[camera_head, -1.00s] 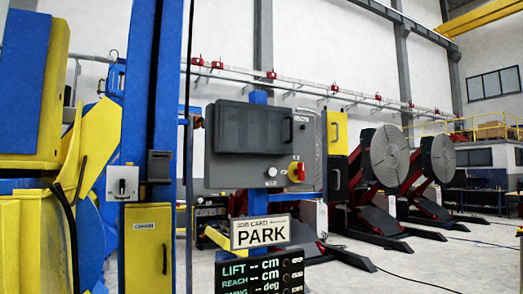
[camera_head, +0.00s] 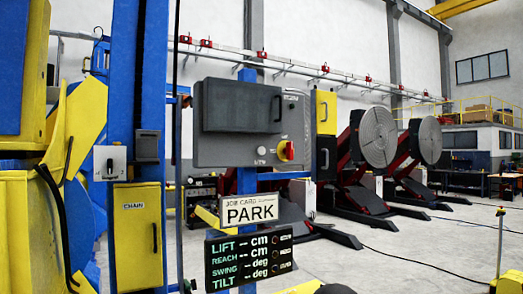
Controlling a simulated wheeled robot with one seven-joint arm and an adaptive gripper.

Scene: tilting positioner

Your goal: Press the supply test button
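A grey control cabinet (camera_head: 222,154) stands on a blue post near the middle of the head view. It has a dark hinged cover (camera_head: 235,105), a small pale round button or lamp (camera_head: 262,151) and a red-and-yellow rotary switch (camera_head: 287,151). A small grey box (camera_head: 109,163) with a knob or lever is on the blue column at left. No label reading supply test is legible, so I cannot tell which control is that button. My gripper is not in view.
A sign (camera_head: 249,210) reads PARK, above a black display (camera_head: 249,257) listing lift, reach, swing and tilt. The yellow-and-blue machine (camera_head: 80,120) fills the left. Tilting round tables (camera_head: 377,137) stand at right. A thin post (camera_head: 500,240) stands at far right. Much floor at right is clear.

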